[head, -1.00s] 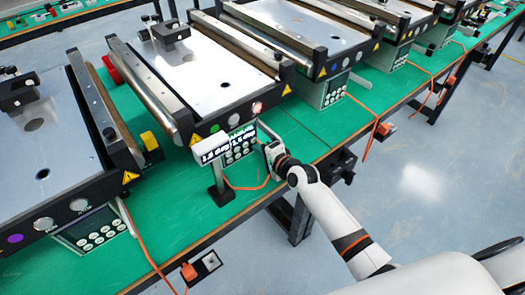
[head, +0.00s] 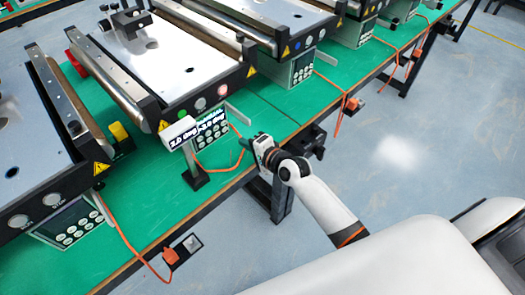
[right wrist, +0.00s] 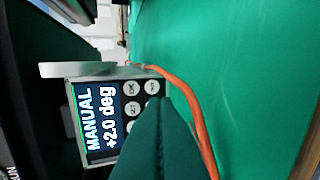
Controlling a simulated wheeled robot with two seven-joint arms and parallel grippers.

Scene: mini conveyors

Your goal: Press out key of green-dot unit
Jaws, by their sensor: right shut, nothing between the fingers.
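The unit with a green dot (head: 182,114) on its front edge is the middle conveyor (head: 160,70). Its control panel (head: 211,132), with a display and round keys, sits below the front edge. In the right wrist view the display (right wrist: 98,119) reads "MANUAL +2.0 deg". Some keys (right wrist: 131,108) show beside it; others are hidden behind my dark fingers. My right gripper (head: 247,147) is shut and empty, apart from the panel on its right in the head view, near the table's front edge. I cannot read the key labels surely. My left gripper is not in view.
A small sign on a stand (head: 194,176) stands in front of the panel, to its left. An orange cable (head: 222,163) runs by the panel. Other conveyors (head: 265,15) stand on both sides along the green table (head: 150,205). Bare tabletop lies right of the panel.

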